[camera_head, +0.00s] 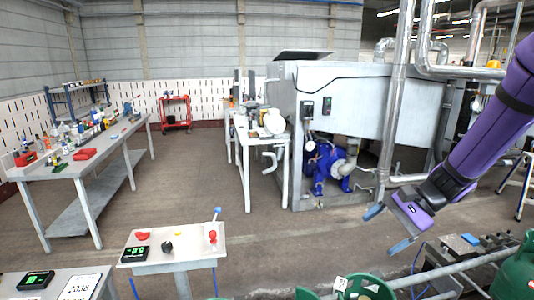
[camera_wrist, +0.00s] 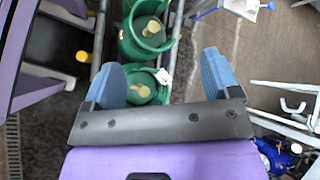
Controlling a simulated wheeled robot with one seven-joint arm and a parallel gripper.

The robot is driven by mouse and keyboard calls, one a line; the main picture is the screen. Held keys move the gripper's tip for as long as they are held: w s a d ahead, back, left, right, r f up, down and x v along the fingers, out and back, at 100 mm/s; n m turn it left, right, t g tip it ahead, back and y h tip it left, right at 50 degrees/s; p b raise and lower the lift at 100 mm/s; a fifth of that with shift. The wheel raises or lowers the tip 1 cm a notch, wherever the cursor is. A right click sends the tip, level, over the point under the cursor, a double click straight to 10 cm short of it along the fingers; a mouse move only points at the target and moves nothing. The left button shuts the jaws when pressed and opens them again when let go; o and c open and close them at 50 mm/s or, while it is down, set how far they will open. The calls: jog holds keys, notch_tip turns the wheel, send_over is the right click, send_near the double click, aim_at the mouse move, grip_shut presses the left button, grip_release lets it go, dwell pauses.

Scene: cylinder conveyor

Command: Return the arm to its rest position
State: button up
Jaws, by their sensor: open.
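My purple arm reaches in from the right of the head view. My gripper (camera_head: 388,228) hangs at its end, with two blue-padded fingers spread apart and nothing between them. In the wrist view my gripper (camera_wrist: 162,82) also shows its two blue fingers wide apart and empty. Below and beyond the fingers are green cylinders (camera_wrist: 147,30) with tan tops, apart from the fingers.
Green cylinders (camera_head: 368,288) stand at the bottom edge beside a metal rail (camera_head: 470,268). A small table (camera_head: 150,266) with a scale stands front left. A long workbench (camera_head: 95,165) is at left. The middle floor is clear.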

jog(key=s+d+r+n+t+h, duration=0.2)
jog(key=s+r+n+h, duration=0.2)
jog(key=s+r, duration=0.4)
jog(key=s+d+r+n+t+h, duration=0.2)
jog(key=s+r+n+h, duration=0.3)
jog(key=s+r, duration=0.4)
jog(key=s+n+t, duration=0.1)
jog(key=s, duration=0.1)
jog(key=shift+s+d+r+t, duration=0.15)
jog(key=shift+s+r+t, duration=0.05)
jog(key=shift+s+t, duration=0.15)
